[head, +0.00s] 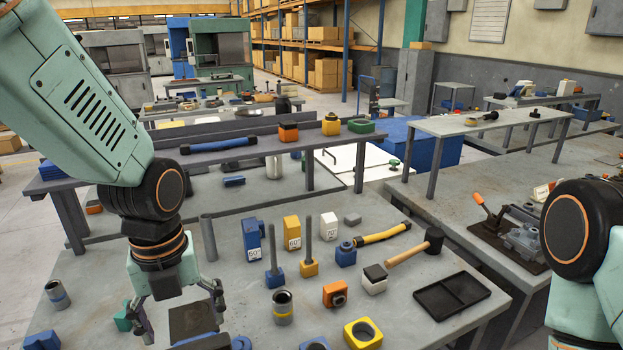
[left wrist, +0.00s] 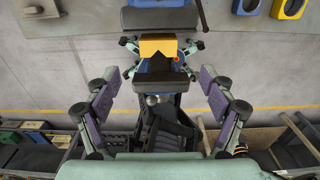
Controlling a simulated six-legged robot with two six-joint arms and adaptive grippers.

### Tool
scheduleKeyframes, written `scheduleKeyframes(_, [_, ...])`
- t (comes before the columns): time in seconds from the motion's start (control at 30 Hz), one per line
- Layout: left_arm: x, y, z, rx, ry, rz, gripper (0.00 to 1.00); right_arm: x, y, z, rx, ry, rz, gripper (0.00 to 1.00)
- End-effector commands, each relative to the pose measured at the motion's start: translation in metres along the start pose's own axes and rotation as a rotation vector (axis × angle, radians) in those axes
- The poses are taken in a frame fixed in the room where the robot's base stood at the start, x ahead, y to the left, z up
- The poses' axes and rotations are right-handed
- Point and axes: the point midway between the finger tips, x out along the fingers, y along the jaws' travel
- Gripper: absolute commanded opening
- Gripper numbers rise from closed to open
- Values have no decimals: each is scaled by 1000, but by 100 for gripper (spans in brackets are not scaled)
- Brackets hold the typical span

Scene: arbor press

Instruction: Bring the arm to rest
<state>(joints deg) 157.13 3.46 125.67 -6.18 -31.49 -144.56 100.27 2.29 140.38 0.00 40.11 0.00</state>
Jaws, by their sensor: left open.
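My left gripper (head: 180,325) hangs low over the left front of the bench in the head view, its fingers spread.
The bench (head: 390,265) holds a mallet (head: 415,249), a black tray (head: 452,295), blue and yellow blocks with rods (head: 308,265), and a yellow ring block (head: 363,334). A raised shelf (head: 215,158) stands behind. A metal cup (head: 57,294) stands left of the gripper.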

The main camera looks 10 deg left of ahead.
Motion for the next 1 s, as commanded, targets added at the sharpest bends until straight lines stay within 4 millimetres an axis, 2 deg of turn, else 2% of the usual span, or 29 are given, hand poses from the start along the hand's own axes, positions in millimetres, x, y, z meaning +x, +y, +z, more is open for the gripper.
scheduleKeyframes(0.7, [107, 1, -1, 0, 4, 2, 82, 2, 0, 0, 0, 0, 0, 40])
scheduleKeyframes(0.9, [123, 1, -1, 0, 3, 1, 82, 3, 0, 0, 0, 0, 0, 40])
scheduleKeyframes(1.0, [119, 0, 0, 0, 0, 0, 82, 3, 0, 0, 0, 0, 0, 40])
